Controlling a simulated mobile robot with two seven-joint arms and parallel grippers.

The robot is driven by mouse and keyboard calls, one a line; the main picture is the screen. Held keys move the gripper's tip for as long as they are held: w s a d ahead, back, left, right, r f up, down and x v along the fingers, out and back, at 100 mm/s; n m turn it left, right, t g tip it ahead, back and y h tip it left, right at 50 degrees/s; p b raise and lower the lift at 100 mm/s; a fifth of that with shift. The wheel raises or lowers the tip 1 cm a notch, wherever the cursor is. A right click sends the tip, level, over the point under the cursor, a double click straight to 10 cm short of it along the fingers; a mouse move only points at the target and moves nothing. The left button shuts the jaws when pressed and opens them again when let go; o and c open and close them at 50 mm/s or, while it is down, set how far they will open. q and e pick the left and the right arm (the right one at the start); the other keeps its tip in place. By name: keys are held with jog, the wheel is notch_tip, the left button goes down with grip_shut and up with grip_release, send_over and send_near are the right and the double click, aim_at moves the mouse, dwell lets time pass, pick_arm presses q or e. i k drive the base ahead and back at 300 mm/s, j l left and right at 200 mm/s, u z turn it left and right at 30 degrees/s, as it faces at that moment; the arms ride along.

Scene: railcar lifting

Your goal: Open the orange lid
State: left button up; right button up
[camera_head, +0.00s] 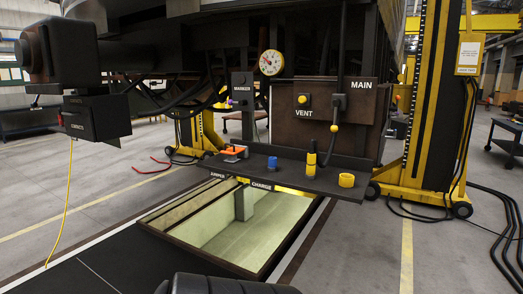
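The orange lid (234,151) is small and sits on the left part of a dark shelf (305,181) under the railcar's end. It lies over a small, low fitting close to the shelf's front edge, above the word JUMPER. It looks roughly flat, but it is too small to tell for sure whether it is fully closed. Neither of my grippers shows in the head view, and nothing touches the lid.
A blue cup (272,163), a yellow-and-black upright tool (311,159) and a yellow ring (346,180) stand on the shelf. VENT (304,100) and MAIN panels rise behind. A lit pit (245,235) lies below. Yellow lifting columns (433,95) flank the railcar.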

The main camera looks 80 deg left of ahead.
aim_at(233, 150)
jog(key=u, duration=2.85)
